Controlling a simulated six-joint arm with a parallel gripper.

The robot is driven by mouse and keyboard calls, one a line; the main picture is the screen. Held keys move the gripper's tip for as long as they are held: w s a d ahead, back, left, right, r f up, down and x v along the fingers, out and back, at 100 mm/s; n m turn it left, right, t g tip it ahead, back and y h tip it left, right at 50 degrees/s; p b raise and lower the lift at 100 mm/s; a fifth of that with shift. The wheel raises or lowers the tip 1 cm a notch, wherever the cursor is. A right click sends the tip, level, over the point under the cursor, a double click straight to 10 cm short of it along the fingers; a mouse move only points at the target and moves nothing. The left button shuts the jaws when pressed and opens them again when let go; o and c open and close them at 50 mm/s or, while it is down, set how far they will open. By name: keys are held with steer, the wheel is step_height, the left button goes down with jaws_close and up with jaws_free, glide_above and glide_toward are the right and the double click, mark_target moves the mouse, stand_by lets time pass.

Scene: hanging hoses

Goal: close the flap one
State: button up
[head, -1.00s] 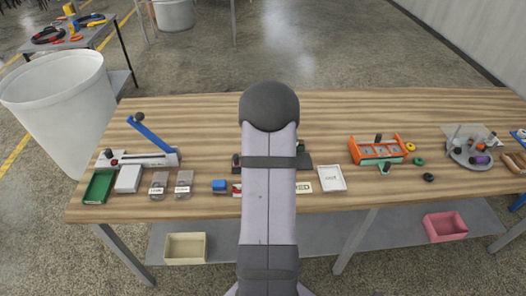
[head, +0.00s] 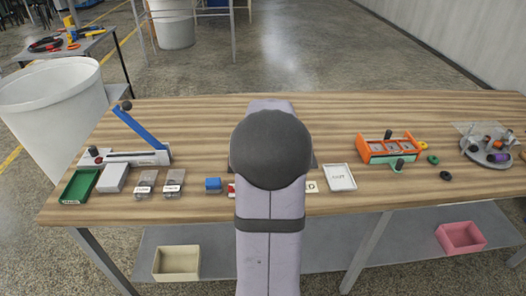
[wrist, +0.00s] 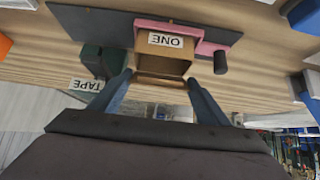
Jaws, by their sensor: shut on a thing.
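A brown box (wrist: 163,63) with a white label reading ONE (wrist: 170,40) is at the upper middle of the wrist view, which looks upside down. A pink frame (wrist: 205,33) with a dark knob (wrist: 220,63) runs beside it. A brown flap (wrist: 160,79) shows at the box's edge, between the fingertips. My gripper (wrist: 160,84) has one blue-grey finger on each side of the flap and is shut on it, fingers still well apart. The exact contact is hard to see. In the head view my arm hides the box and gripper.
A green block with a TAPE label (wrist: 86,85) is beside the box in the wrist view. On the table (head: 400,112) are a blue-armed tool (head: 137,127), small boxes, a white tray (head: 340,178) and an orange rack (head: 388,148).

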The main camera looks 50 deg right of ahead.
steer(key=shift+s+a+f+b, duration=0.1)
steer(key=shift+f+b, duration=0.2)
steer(key=shift+b, duration=0.5)
steer(key=shift+r, duration=0.2)
steer(key=o, duration=0.8)
steer(key=v, duration=0.7)
steer(key=shift+s+a, duration=0.2)
steer(key=shift+s, duration=0.05)
steer(key=shift+o, duration=0.4)
